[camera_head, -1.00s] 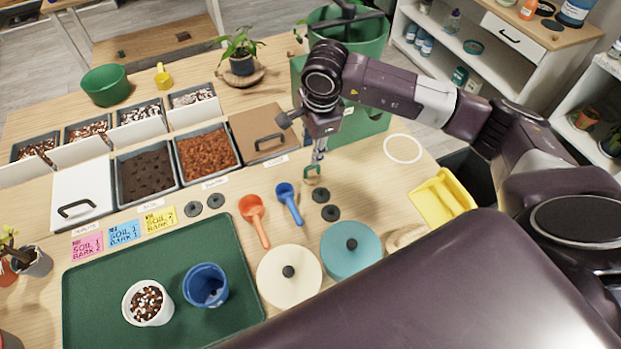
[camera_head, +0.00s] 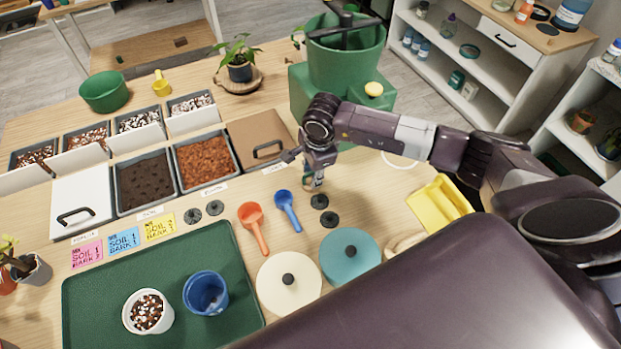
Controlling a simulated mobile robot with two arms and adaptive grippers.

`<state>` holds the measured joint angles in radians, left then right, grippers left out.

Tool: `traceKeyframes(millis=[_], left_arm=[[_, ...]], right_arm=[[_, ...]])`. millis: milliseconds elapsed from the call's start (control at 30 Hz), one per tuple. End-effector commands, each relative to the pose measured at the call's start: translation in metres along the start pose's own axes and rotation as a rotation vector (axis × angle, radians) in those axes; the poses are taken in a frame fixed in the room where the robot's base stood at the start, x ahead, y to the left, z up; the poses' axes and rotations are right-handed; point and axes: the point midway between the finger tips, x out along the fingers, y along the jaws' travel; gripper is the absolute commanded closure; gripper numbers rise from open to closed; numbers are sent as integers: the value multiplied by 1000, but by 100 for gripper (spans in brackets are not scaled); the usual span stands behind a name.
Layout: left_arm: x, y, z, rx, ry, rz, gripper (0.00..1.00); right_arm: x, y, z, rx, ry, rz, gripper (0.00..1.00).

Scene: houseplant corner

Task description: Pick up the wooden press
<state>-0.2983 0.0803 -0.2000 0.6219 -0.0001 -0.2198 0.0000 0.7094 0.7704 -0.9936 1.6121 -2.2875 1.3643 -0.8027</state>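My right gripper (camera_head: 314,184) points down, close over the table beside the black discs (camera_head: 324,210). Its fingers are small and partly hidden by its own body, so I cannot tell if they are open or hold anything. A pale tan, wooden-looking piece (camera_head: 402,245) lies right of the teal lid (camera_head: 350,257). My own body partly hides it, and I cannot tell if it is the wooden press. No other clear press shows. My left gripper is not in view.
An orange scoop (camera_head: 253,226) and a blue scoop (camera_head: 287,209) lie left of the gripper. A brown lid (camera_head: 253,133) covers a bin behind it. A green machine (camera_head: 345,62) stands behind. A green tray (camera_head: 95,305) holds two pots.

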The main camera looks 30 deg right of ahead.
Motion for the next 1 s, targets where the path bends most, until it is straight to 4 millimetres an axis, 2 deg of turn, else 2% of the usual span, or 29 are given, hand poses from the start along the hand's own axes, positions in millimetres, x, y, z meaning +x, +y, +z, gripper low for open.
traceKeyframes(millis=[167, 400, 833, 1000], left_arm=[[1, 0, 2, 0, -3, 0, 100], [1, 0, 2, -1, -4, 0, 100], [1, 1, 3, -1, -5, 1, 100], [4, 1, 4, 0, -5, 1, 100]], right_arm=[[0, 0, 0, 0, 0, -1, 73], [0, 0, 0, 0, 0, -1, 99], [-1, 0, 0, 0, 0, -1, 100], [-10, -4, 0, 1, -1, -4, 100]])
